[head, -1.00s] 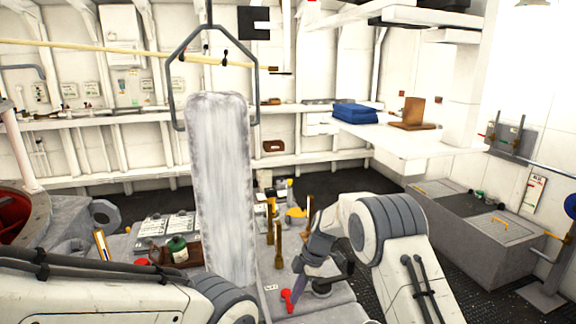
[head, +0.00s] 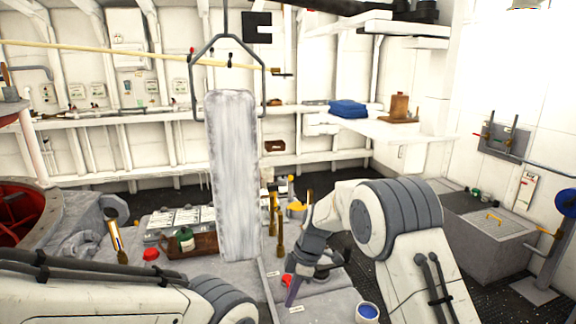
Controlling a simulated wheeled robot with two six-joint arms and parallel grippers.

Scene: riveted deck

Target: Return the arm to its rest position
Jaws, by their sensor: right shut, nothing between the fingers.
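My right arm (head: 390,225) comes in from the lower right, bends at a grey-ringed joint and points down over the bench. Its gripper (head: 292,290) is low over the grey bench top, close to a red item (head: 287,281). It is shut and holds nothing that I can see. My left arm (head: 100,290) crosses the lower left corner. Its gripper is out of view below the picture.
Brass tools (head: 280,235), a green jar (head: 184,238) and a blue-filled cup (head: 367,311) are near. A shelf (head: 385,130) holds blue cloth (head: 348,109).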

